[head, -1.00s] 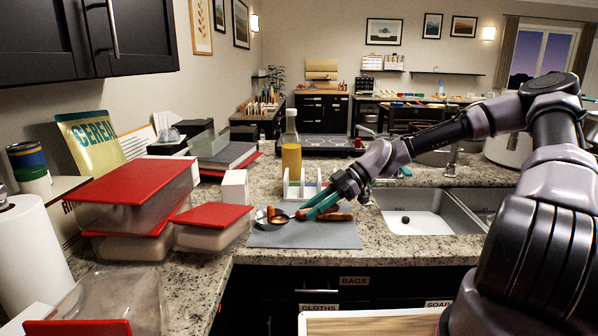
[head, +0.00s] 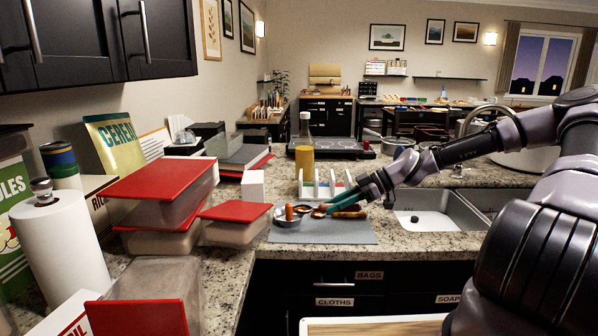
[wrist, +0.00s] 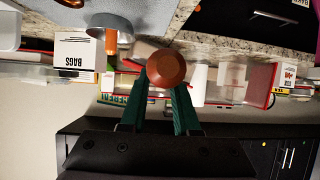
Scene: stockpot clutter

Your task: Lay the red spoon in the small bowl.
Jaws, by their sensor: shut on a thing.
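The small bowl (head: 287,224) is a grey metal bowl on the left part of a grey mat. An orange-brown stick-like thing (head: 289,212) stands up in it; in the wrist view it juts over the rim (wrist: 111,40). My gripper (head: 328,207) has teal fingers and is just right of the bowl, low over the mat. It is shut on the red spoon (wrist: 166,66), whose round reddish-brown end shows at the fingertips in the wrist view. In the head view the spoon's round end (head: 318,213) is right of the bowl, apart from it. Its handle is mostly hidden.
A brown elongated thing (head: 350,213) lies on the mat (head: 330,232) right of the bowl. A white rack (head: 318,190) and a bottle (head: 304,160) stand behind. Red-lidded boxes (head: 160,185) crowd the left; the sink (head: 428,219) is at right.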

